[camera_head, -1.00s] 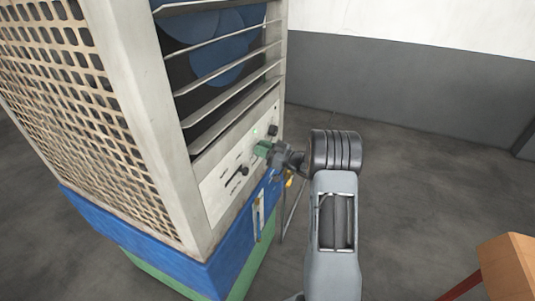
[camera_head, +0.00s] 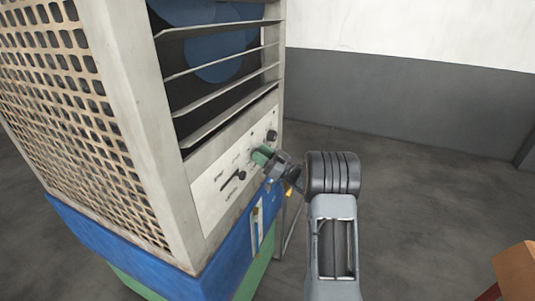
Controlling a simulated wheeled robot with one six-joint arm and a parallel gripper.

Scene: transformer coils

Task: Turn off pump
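The cooler's pale control panel (camera_head: 212,190) faces right, below the slatted vent. A dark lever-like knob (camera_head: 236,175) sits on its near part, beside small labels too blurred to read for sure. Another dark round knob (camera_head: 271,136) sits at the far end. My gripper (camera_head: 262,157), with green fingertips, is at the panel between these two knobs. Its tips are at or very close to the panel surface. They hide whatever lies behind them, and I cannot tell whether they hold anything. I cannot make out which control is the pump's.
The big cooler (camera_head: 120,80) has a grille side and a blue base (camera_head: 120,235) over a green part. A small hose or tube (camera_head: 257,225) hangs on the base. An orange-brown piece of furniture (camera_head: 518,270) is at the lower right. Grey floor to the right is open.

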